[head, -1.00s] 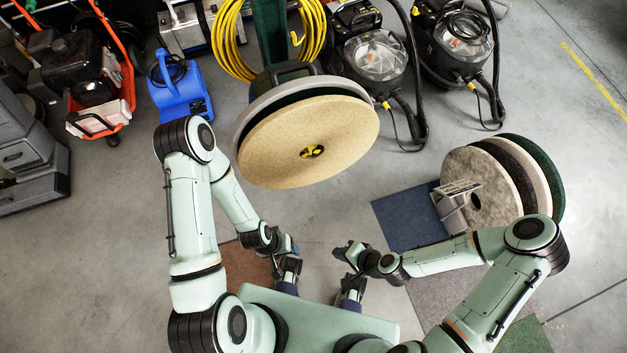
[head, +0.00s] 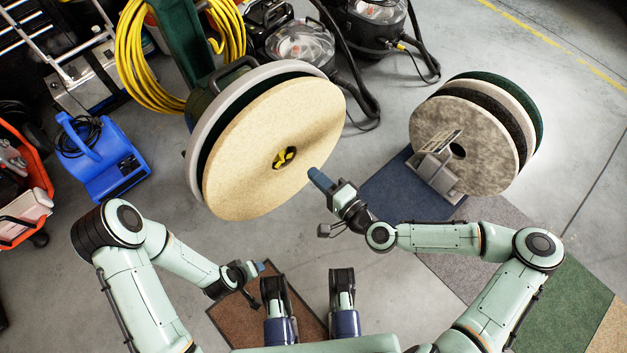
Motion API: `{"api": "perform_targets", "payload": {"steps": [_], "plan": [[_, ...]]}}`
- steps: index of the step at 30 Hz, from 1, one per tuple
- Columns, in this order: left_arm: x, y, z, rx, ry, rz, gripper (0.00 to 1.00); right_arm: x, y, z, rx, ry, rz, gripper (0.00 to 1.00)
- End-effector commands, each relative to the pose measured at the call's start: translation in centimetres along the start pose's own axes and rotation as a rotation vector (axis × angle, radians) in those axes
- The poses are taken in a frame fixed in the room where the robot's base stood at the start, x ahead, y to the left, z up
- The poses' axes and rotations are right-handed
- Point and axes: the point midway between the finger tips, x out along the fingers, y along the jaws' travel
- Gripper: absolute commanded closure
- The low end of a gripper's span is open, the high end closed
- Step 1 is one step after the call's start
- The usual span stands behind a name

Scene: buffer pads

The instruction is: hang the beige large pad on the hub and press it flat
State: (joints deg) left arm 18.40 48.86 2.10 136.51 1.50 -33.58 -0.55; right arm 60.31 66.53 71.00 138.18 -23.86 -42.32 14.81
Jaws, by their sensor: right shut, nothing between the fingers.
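The large beige pad (head: 245,165) is on the machine's hub (head: 284,158), whose yellow and black centre shows through its middle. Behind it are a dark disc and a light grey disc (head: 196,150). The beige face looks slightly wavy right of the hub. My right gripper (head: 319,179) is shut and empty, its blue fingertips at the pad's lower right rim. I cannot tell whether they touch it. My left gripper (head: 258,268) is low, below the pad and apart from it. Its jaw state is unclear.
A rack (head: 437,165) at right holds several grey, black, white and green pads. A blue blower (head: 100,160) stands left. A yellow hose (head: 130,60) and black vacuums (head: 300,45) stand behind. Coloured mats (head: 400,190) lie on the floor, with clear floor around them.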

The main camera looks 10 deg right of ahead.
Motion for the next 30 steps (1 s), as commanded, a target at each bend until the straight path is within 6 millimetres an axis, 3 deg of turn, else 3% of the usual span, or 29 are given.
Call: {"api": "perform_targets", "payload": {"steps": [6, 16, 30], "plan": [[1.0, -0.4, -1.2, -0.003, 0.035, -0.003, 0.39, 2.8, 0.0, 0.2, -0.003, -0.003, -0.001, 1.00], [2.8, -2.4, 1.1, -0.023, -0.035, -0.038, 0.39, 7.1, 0.1, 0.1, -0.003, -0.002, 0.001, 1.00], [3.2, -3.0, 2.0, -0.031, -0.066, -0.050, 0.39, 8.4, 0.0, 0.2, -0.001, -0.003, 0.002, 1.00]]}}
